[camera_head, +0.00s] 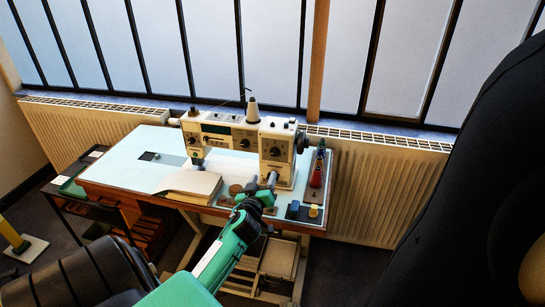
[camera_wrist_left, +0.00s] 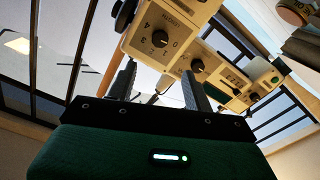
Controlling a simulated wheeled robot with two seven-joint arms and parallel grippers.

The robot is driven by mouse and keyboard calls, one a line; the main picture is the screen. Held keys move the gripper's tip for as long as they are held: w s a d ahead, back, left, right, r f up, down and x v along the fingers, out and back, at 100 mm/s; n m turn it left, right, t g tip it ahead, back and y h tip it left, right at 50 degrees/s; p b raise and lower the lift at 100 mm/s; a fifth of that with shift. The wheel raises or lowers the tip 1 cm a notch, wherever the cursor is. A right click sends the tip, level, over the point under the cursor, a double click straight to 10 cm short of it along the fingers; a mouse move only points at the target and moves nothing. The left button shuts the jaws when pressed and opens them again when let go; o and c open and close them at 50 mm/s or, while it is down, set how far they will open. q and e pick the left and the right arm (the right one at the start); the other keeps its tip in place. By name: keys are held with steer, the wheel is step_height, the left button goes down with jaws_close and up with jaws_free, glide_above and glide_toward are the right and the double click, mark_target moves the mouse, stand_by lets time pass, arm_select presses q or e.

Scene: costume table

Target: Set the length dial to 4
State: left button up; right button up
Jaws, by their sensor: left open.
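The cream sewing machine (camera_head: 232,138) stands on the pale blue table. The length dial (camera_wrist_left: 160,38) is a dark round knob on a cream panel, with numerals around it and lettering that reads upside down in the left wrist view. I cannot tell where its pointer sits. In the head view a dark dial (camera_head: 275,152) shows on the machine's right-hand column; its marks are too small to read. My left gripper (camera_head: 260,182) is open and empty in front of that column, below the dial. In the left wrist view its fingers (camera_wrist_left: 158,72) are apart, short of the panel.
A second dark knob (camera_wrist_left: 197,66) sits beside the length dial. A red bottle-like object (camera_head: 317,170) and small blue and yellow blocks (camera_head: 314,211) are at the table's right end. The table's left part is mostly clear.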

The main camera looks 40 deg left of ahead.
mark_target(274, 153)
arm_select(q)
steer(key=p+x, duration=0.2)
steer(key=x, duration=1.1)
steer(key=shift+w, duration=0.1)
steer(key=shift+c, duration=0.3)
steer(key=c, duration=0.9)
